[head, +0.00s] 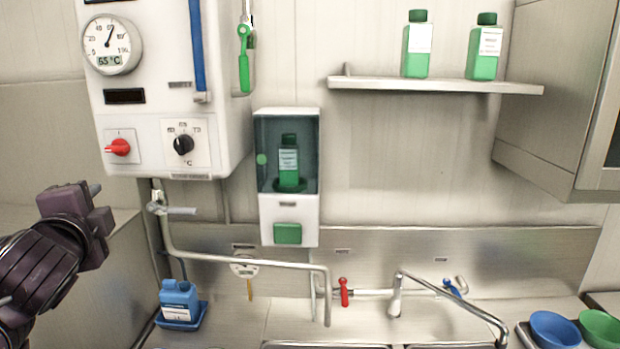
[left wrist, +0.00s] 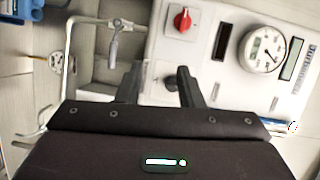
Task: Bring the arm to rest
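My left gripper (head: 100,205) is at the left of the head view, below the white control box (head: 150,80) and apart from it. In the left wrist view my gripper (left wrist: 158,76) shows two dark fingers standing apart, with nothing held between them. The box with its red switch (head: 118,147), black knob (head: 183,144) and round gauge (head: 110,44) lies beyond the fingers; the red switch also shows in the left wrist view (left wrist: 183,19). My right gripper is not in view.
A bent pipe (head: 250,260) runs from below the box over the sink area. A dispenser (head: 288,215) with a green bottle (head: 288,165) hangs on the wall. A blue canister (head: 179,298) stands below right of my gripper. Bowls (head: 553,330) stand at the lower right.

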